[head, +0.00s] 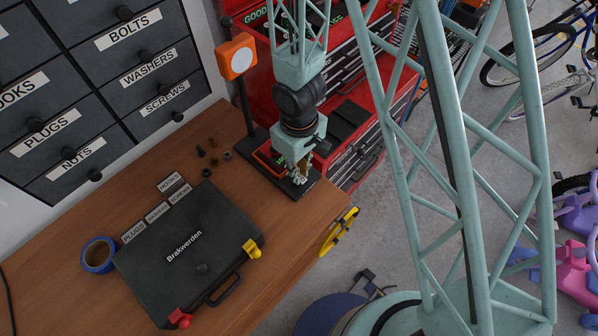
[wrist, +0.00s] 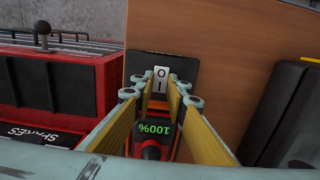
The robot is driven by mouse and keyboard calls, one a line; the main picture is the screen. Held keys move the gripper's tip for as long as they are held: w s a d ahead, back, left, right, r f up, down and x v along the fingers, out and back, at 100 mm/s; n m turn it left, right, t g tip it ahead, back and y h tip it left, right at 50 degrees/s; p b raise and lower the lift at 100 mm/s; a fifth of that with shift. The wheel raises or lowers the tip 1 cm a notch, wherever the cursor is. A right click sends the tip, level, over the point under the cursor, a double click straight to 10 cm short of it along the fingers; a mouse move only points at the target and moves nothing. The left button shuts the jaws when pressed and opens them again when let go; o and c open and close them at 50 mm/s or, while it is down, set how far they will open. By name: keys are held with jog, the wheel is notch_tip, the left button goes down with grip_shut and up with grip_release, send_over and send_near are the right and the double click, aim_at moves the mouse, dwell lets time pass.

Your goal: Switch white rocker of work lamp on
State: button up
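The work lamp has an orange head with a white face (head: 236,56) on a dark post, rising from a black base (wrist: 141,62). Its white rocker (wrist: 161,77), marked O and I, sits on the base in the wrist view. Which side is pressed I cannot tell. A red unit with a green "100%" display (wrist: 154,131) is nearer the wrist camera. My gripper (head: 298,178) is low over the base in the head view. In the wrist view my gripper (wrist: 156,84) is partly open, its fingertips on either side of the rocker. Contact cannot be told. The rocker is hidden in the head view.
A black case labelled "Brakverden" (head: 185,255) lies on the wooden bench (head: 285,240), with blue tape (head: 99,255) beside it. Small fasteners (head: 208,152) lie near the lamp. Red tool chests (head: 340,90) stand behind. A yellow tool (head: 338,231) is at the bench edge.

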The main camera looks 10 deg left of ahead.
jog(key=shift+r+p, duration=0.1)
jog(key=shift+p, duration=0.65)
jog(key=shift+c, duration=0.6)
jog(key=shift+w+a+g+h+p, duration=0.15)
jog(key=shift+g+h+p, duration=0.25)
jog(key=shift+p, duration=1.25)
jog(key=o, duration=0.9)
jog(key=shift+c, duration=0.2)
notch_tip(320, 180, up, 12)
jog(key=a, duration=0.1)
jog(key=shift+w, duration=0.3)
